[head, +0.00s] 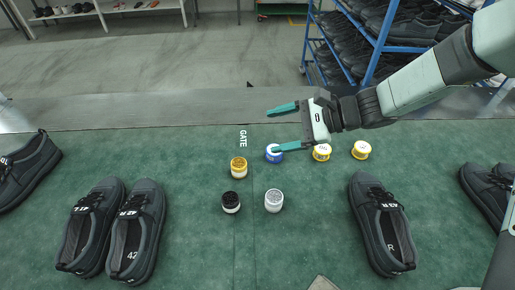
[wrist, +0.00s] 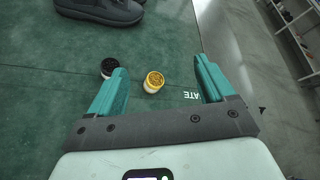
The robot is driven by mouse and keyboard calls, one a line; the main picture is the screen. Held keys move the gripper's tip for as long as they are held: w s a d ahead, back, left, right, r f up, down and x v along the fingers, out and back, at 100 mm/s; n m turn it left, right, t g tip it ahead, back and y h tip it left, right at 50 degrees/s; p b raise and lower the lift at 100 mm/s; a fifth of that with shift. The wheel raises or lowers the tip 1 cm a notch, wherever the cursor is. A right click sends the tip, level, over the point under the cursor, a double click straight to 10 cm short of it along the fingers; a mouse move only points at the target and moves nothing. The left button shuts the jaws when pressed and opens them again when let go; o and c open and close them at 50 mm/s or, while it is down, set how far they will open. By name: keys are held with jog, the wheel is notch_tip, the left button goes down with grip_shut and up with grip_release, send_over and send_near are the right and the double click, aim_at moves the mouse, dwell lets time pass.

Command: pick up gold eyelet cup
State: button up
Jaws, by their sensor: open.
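The gold eyelet cup (head: 238,167) stands on the green mat, a small white cup filled with gold pieces. In the wrist view the gold cup (wrist: 153,82) shows between and beyond the two fingers, nearer the left one. My gripper (head: 284,128) is open and empty, with teal fingers spread apart, above the mat and to the upper right of the gold cup. In the wrist view my gripper (wrist: 162,80) does not touch the cup.
Near the gold cup stand a black-filled cup (head: 231,202), a white-filled cup (head: 274,200), a blue cup (head: 273,153) partly behind a finger, and two yellow-ringed cups (head: 321,152) (head: 361,150). Dark shoes (head: 137,230) (head: 381,225) flank them. A blue shoe rack (head: 375,50) stands behind.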

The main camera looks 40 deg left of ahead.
aim_at(233, 160)
jog(key=s+a+f+m+y, duration=0.1)
jog(key=a+f+m+y, duration=0.1)
jog(key=a+f, duration=0.1)
jog(key=s+a+f+m+y, duration=0.1)
jog(key=a+f+m+y, duration=0.1)
jog(key=a+f+m, duration=0.1)
jog(key=s+a+f+m+y, duration=0.1)
jog(key=a+f+m+y, duration=0.1)
jog(key=a+f+m, duration=0.1)
jog(key=shift+s+a+f+t, duration=0.1)
jog(key=shift+a+f+t, duration=0.2)
jog(key=shift+f, duration=0.4)
jog(key=shift+s+a+f+t, duration=0.1)
jog(key=shift+a+f, duration=0.25)
jog(key=shift+f, duration=0.35)
jog(key=shift+a+f+m, duration=0.15)
jog(key=shift+f+m, duration=0.35)
jog(key=shift+f, duration=0.2)
notch_tip(233, 160, down, 6)
jog(key=shift+x, duration=1.15)
jog(key=shift+s+a+f, duration=0.1)
jog(key=shift+s+a, duration=0.1)
jog(key=shift+a, duration=0.15)
jog(key=c, duration=1.1)
